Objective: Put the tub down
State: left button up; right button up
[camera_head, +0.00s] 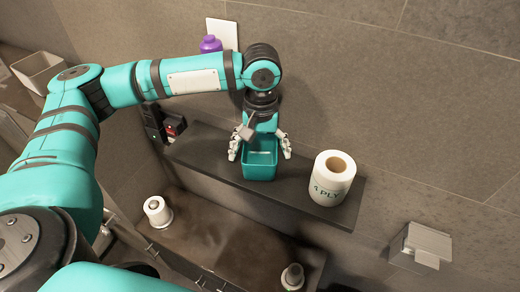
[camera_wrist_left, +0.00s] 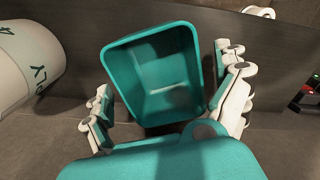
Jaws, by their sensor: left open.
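The teal tub (camera_head: 259,171) stands upright on the dark shelf (camera_head: 300,192) in the head view. It looks empty inside. My left gripper (camera_head: 260,150) is at the tub from above, with one finger on each side of it. The gripper is open. In the left wrist view the tub (camera_wrist_left: 152,75) sits between the spread fingers (camera_wrist_left: 170,108), with a gap at the left finger; whether the right finger touches the tub is hard to tell. My right gripper is not in view.
A large paper roll (camera_head: 332,180) stands right of the tub on the shelf. Small dark and red items (camera_head: 172,125) are at the shelf's left end. A purple bottle (camera_head: 210,44) is behind my arm. Below are a small roll (camera_head: 157,211) and a wall holder (camera_head: 420,247).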

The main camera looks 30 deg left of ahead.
pick_arm(q)
notch_tip(320, 180, up, 12)
jog(key=b, duration=0.2)
dwell(0.7)
